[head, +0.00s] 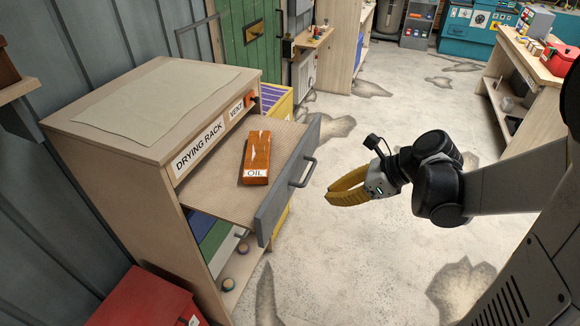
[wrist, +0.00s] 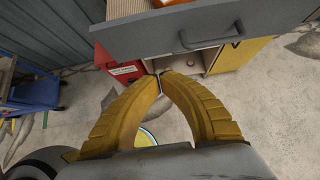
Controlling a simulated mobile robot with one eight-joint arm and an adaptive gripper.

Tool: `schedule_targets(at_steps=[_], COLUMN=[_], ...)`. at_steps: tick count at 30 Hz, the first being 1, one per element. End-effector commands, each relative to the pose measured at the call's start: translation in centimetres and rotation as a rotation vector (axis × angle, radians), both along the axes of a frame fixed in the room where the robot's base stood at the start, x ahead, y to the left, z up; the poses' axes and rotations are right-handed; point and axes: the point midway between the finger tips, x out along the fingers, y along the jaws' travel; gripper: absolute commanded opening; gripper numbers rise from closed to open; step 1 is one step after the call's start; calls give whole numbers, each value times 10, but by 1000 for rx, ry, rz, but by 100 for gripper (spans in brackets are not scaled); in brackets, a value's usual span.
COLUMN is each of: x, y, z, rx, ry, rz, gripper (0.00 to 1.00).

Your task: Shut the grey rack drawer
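The rack drawer is pulled out of the wooden drying rack (head: 150,105). Its grey front panel (head: 270,205) faces right and carries a bar handle (head: 303,172). An orange-brown block labelled OIL (head: 257,155) lies on the drawer's tan tray. My gripper (head: 328,198) is to the right of the drawer front, apart from it. In the wrist view the curved yellow fingers (wrist: 160,75) meet at the tips with nothing between them. The grey front (wrist: 265,18) and its handle (wrist: 211,42) cross the top of that view, beyond the fingertips.
A red box (head: 145,300) stands at the rack's lower left. A yellow-sided container (head: 280,105) is behind the drawer. A workbench (head: 535,75) with items stands at the far right. The stained concrete floor (head: 350,260) in front of the drawer is clear.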

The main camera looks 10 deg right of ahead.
Motion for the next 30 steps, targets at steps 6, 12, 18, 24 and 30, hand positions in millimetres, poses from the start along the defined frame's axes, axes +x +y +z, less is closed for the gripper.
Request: schedule_targets(at_steps=[6, 12, 18, 24, 30], x=[13, 31, 49, 61, 64], y=[19, 44, 69, 85, 89], z=[-25, -57, -71, -70, -69], rx=[0, -1, -2, -3, -2], ry=[0, -1, -1, -1, -1], rz=[4, 6, 5, 3, 1], gripper=[0, 0, 0, 0, 0])
